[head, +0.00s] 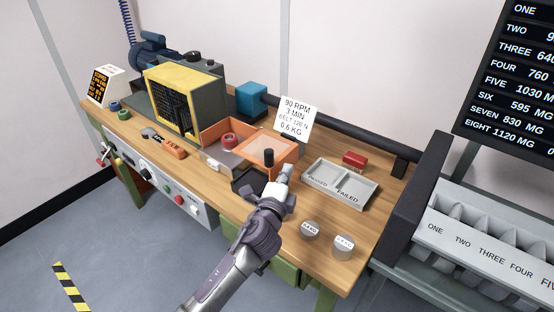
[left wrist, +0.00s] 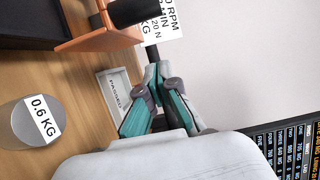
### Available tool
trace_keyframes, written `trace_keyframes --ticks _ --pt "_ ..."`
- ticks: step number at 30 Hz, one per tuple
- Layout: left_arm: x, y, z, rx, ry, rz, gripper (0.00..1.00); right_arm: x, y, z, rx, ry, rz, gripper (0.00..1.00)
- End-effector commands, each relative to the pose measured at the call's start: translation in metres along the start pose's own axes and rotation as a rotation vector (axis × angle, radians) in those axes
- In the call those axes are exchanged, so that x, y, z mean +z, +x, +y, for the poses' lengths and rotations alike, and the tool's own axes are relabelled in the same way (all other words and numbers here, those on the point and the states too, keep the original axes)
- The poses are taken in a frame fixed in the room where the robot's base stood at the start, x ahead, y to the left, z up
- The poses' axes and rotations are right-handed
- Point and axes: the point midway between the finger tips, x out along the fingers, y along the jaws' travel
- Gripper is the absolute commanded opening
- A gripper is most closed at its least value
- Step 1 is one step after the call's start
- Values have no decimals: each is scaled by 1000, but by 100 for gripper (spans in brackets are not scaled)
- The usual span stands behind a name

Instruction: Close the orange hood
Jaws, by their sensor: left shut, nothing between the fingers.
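The orange hood (head: 268,147), a frame with a pale see-through panel and a black knob (head: 268,157), sits at the bench's middle. To its left an open compartment shows a red round part (head: 229,139), not covered by the hood. My left gripper (head: 284,174) is shut and empty, just right of and in front of the knob; whether it touches is unclear. In the left wrist view the hood's orange edge (left wrist: 98,38) and the black knob (left wrist: 135,11) are at the top, beyond the shut fingers (left wrist: 152,55). My right gripper is not in view.
A grey PASSED/FAILED tray (head: 341,184) lies right of the hood. Two round weights (head: 326,238) stand at the front right edge. A yellow-framed machine (head: 182,103) stands left, and a sign card (head: 295,117) behind the hood. A dark tray (head: 247,182) lies in front.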

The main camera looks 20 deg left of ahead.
Motion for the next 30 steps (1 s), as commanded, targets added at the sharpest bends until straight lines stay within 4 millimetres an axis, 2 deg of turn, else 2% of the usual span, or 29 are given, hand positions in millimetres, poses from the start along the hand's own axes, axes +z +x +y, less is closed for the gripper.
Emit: trace_keyframes --ticks 1,7,10,15,30 --pt "0 13 -2 -1 -2 0 0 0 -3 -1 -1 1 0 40" --pt "-1 54 -2 -1 -4 0 0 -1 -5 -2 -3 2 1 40" --pt "18 46 -2 3 0 -2 0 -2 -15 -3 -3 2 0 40" --pt "34 40 -1 2 -2 -2 0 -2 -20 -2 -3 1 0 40" --pt "39 38 0 1 -3 2 0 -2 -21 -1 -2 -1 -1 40"
